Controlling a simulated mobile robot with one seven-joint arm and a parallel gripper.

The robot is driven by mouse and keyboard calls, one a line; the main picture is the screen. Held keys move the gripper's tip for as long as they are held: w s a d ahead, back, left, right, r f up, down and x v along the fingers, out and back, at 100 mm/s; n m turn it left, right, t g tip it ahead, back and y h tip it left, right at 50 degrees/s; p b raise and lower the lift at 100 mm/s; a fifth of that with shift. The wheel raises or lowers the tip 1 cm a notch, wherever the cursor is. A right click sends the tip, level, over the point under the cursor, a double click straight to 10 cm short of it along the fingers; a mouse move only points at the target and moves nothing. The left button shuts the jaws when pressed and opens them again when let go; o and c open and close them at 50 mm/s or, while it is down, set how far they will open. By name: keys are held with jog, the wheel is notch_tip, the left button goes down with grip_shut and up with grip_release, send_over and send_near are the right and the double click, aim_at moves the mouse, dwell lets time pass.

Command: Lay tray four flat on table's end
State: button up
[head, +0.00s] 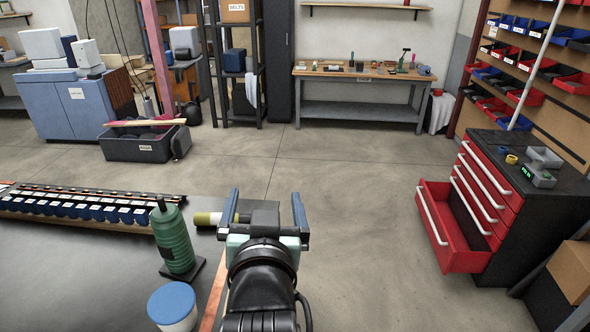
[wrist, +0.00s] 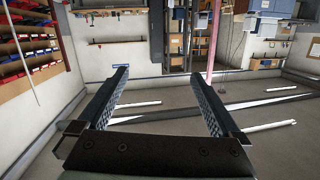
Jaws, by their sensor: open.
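My gripper (head: 267,208) is open and held out past the right edge of the grey table (head: 80,280). In the wrist view my gripper (wrist: 160,76) has its fingers wide apart with nothing between them. A long tray rack (head: 90,209) with a row of blue-and-white containers lies across the table's far left part. I cannot tell which tray is tray four, as no number is readable. The table's end beside my gripper is partly hidden by my arm.
A green ribbed bottle (head: 173,238) on a dark base and a blue-lidded white tub (head: 173,306) stand left of my arm. A yellow-and-white cylinder (head: 210,218) lies behind. A red cabinet (head: 497,195) at right has an open drawer (head: 452,230). The floor between is clear.

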jog(key=s+d+r+t, duration=0.1)
jog(key=s+r+t, duration=0.2)
jog(key=r, duration=0.7)
jog(key=s+d+r+t+h, duration=0.1)
jog(key=s+r+t, duration=0.3)
jog(key=r, duration=0.7)
jog(key=s+d+r+t, duration=0.2)
jog(key=s+r+t, duration=0.2)
jog(key=s+r, duration=0.3)
notch_tip(320, 180, up, 4)
jog(key=shift+s+d+r, duration=0.1)
jog(key=shift+s+d, duration=0.2)
jog(key=shift+d, duration=0.1)
